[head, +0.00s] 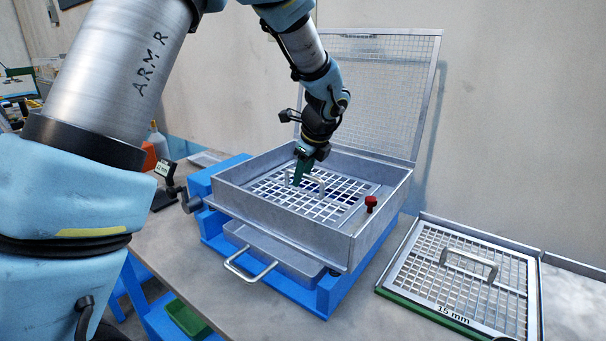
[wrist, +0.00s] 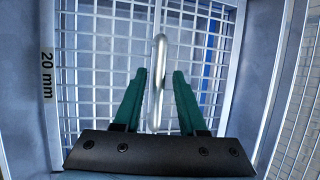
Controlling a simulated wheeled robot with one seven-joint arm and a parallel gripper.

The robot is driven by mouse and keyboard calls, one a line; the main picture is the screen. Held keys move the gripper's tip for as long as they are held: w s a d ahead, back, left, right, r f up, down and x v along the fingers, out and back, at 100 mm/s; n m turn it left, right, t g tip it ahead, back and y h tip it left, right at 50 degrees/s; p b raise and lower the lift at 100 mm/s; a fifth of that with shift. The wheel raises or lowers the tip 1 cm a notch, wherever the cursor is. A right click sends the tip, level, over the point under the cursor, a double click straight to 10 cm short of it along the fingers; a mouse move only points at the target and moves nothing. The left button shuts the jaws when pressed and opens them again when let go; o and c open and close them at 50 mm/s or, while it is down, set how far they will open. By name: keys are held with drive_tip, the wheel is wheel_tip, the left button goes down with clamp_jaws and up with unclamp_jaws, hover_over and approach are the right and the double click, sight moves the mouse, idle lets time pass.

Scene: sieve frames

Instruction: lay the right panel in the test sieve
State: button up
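The test sieve (head: 290,230) is a grey metal box with its mesh lid (head: 385,85) standing open behind it. A square-hole panel (head: 325,211) with a bar handle lies inside the box; a label beside its grid reads 20 mm (wrist: 47,75) in the wrist view. My gripper (head: 303,172) points down into the box at this handle. In the wrist view the green fingers (wrist: 159,85) are open, one on each side of the handle (wrist: 160,55), with gaps showing. Another panel (head: 455,281), labelled 15 mm, with its own handle, lies on the table at the right.
A shallow drawer with a handle (head: 250,272) sits below in the blue base (head: 330,290). A small display (head: 165,169) stands at the left. Bare table lies in front of the base.

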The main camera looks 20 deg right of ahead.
drive_tip(key=shift+o, duration=0.7)
drive_tip(key=shift+f, duration=0.1)
drive_tip(key=b+v, duration=0.2)
drive_tip(key=v, duration=0.9)
